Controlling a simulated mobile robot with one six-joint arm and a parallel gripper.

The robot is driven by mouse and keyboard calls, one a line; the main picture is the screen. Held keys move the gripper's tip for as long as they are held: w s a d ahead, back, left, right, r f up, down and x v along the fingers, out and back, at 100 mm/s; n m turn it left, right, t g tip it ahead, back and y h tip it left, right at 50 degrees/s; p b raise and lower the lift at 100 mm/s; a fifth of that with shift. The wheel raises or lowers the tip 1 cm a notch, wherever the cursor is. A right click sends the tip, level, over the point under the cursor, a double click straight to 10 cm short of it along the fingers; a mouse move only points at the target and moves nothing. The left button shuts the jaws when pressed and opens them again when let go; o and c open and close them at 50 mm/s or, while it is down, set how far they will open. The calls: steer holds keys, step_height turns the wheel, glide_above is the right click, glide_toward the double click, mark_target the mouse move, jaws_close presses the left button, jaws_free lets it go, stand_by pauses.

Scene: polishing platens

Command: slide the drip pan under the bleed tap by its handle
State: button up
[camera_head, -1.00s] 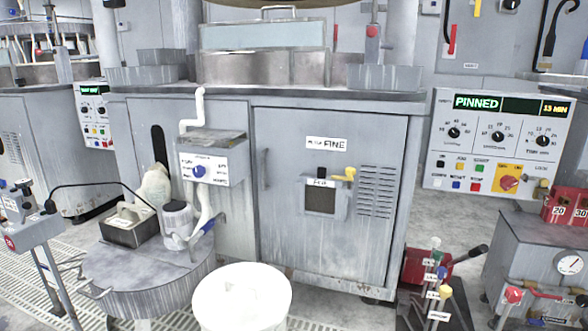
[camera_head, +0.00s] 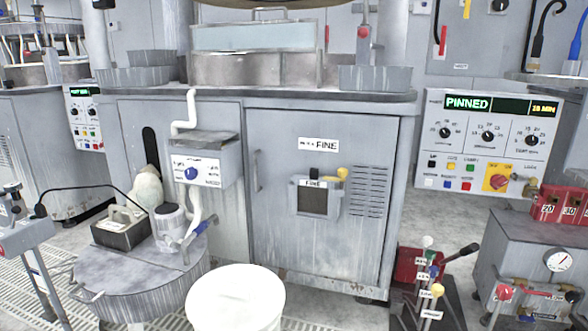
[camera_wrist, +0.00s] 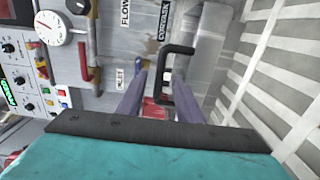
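A black U-shaped handle (camera_wrist: 178,50) shows in the wrist view. It stands out from a grey metal part (camera_wrist: 206,58) that appears to be the drip pan, above the slatted floor. My gripper (camera_wrist: 158,84) has its two purple fingers apart, with the handle's long bar close to the gap between them. I see no contact. My gripper and the pan are not visible in the head view.
The gauge unit (camera_wrist: 110,45) with a dial, pipes and labels lies beside the handle; it also shows at right in the head view (camera_head: 545,258). A lever stand (camera_head: 425,310) and red box (camera_head: 412,264) stand left of it. A white bucket (camera_head: 235,300) is front centre.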

steer(key=p+v, duration=0.4)
steer(key=v, duration=0.8)
steer(key=shift+s+a, duration=0.2)
steer(key=shift+s, duration=0.1)
steer(key=shift+r, duration=0.1)
